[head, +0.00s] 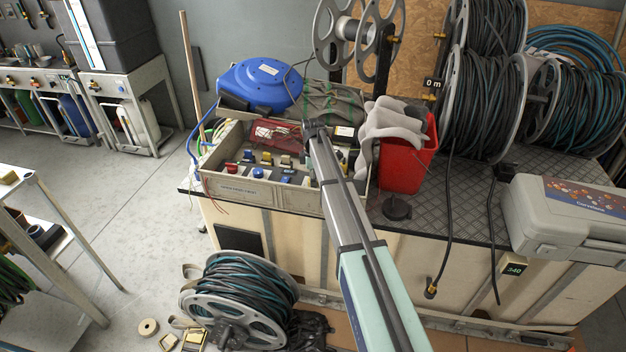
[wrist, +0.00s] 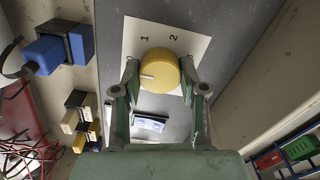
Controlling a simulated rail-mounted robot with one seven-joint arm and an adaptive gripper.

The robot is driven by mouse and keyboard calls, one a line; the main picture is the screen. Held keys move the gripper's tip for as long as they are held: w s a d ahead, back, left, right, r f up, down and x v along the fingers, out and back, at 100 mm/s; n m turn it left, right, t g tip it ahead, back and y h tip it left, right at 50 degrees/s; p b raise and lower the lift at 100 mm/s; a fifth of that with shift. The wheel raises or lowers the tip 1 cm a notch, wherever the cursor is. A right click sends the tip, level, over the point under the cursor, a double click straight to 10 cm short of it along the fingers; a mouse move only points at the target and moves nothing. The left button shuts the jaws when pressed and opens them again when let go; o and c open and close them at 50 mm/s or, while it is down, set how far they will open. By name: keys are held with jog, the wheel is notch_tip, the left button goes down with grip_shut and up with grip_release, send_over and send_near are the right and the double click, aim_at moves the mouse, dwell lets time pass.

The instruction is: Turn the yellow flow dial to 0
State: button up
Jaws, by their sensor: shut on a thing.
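The yellow flow dial (wrist: 160,70) shows in the wrist view on a white label plate (wrist: 134,34) with the numbers 1 and 2 printed above it. No 0 is readable; that part of the plate is partly covered by the finger. My gripper (wrist: 159,73) is shut on the dial, one finger on each side. In the head view my arm reaches over the open box and hides the dial and fingertips.
The open parts box (head: 240,188) holds several small coloured fittings. A blue hose reel (head: 261,86) is behind it. A grey case (head: 568,222) lies farther right on the bench.

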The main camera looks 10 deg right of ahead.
jog(key=shift+f, duration=0.1)
jog(key=o, duration=1.1)
jog(key=shift+o, duration=0.2)
notch_tip(320, 180, up, 12)
